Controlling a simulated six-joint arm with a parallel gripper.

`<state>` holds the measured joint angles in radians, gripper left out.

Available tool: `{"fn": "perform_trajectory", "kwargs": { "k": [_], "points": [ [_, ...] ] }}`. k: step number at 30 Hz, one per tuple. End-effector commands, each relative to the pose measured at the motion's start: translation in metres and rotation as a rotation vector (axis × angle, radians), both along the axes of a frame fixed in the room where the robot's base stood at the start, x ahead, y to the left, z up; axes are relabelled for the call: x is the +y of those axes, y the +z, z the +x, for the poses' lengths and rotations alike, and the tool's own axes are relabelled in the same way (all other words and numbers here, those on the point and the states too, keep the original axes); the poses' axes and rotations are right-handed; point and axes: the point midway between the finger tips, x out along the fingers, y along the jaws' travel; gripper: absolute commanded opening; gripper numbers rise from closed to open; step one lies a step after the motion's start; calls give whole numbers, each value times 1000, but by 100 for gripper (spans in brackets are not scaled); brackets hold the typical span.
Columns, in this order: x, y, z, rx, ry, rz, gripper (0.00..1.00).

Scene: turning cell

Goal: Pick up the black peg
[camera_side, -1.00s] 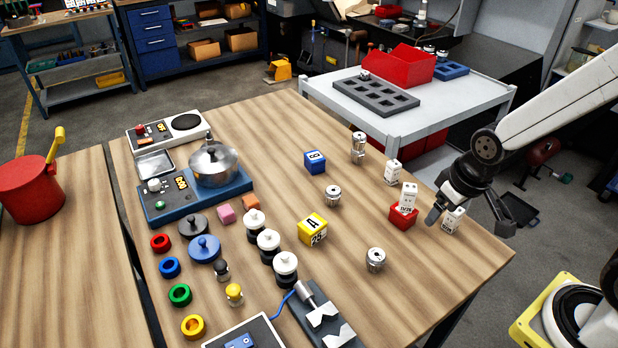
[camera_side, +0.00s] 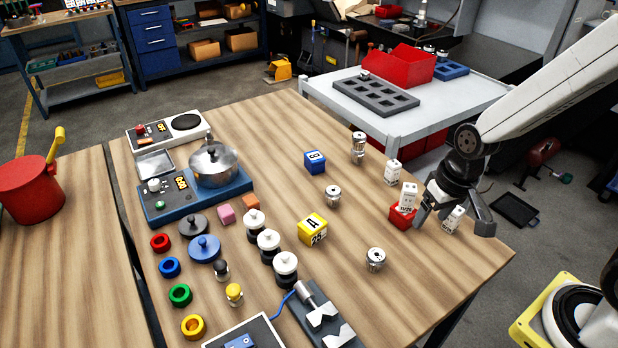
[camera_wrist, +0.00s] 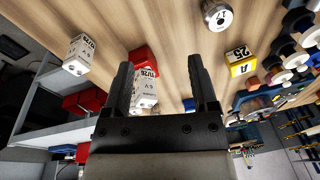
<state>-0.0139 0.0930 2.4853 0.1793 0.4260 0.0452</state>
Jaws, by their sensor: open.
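A small dark peg with a rounded head, apparently the black peg (camera_side: 221,270), stands upright on the wooden table (camera_side: 330,260) at the front left in the side view. A similar yellow peg (camera_side: 234,294) stands just in front of it. My gripper (camera_side: 452,222) is open at the table's right side, far to the right of the pegs, low near the white boxes. In the wrist view its two fingers (camera_wrist: 161,68) are spread, with a white printed box (camera_wrist: 146,90) showing between them. I cannot pick out the black peg in the wrist view.
Near my gripper are a red block (camera_side: 402,217) with a white box on it and another white box (camera_side: 453,219). Between gripper and pegs stand metal cylinders (camera_side: 375,260), a yellow block (camera_side: 312,228) and several black-and-white knobs (camera_side: 285,268). Coloured rings (camera_side: 180,295) lie left of the pegs.

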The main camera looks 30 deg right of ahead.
Motion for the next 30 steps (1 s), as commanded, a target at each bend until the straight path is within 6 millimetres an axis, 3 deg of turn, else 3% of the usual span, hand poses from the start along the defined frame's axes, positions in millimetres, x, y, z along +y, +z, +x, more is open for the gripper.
{"fn": "perform_trajectory", "kwargs": {
  "k": [14,30],
  "points": [
    [78,-30,40,331,-536,378,75],
    [172,-52,121,712,-1077,873,75]
  ]
}}
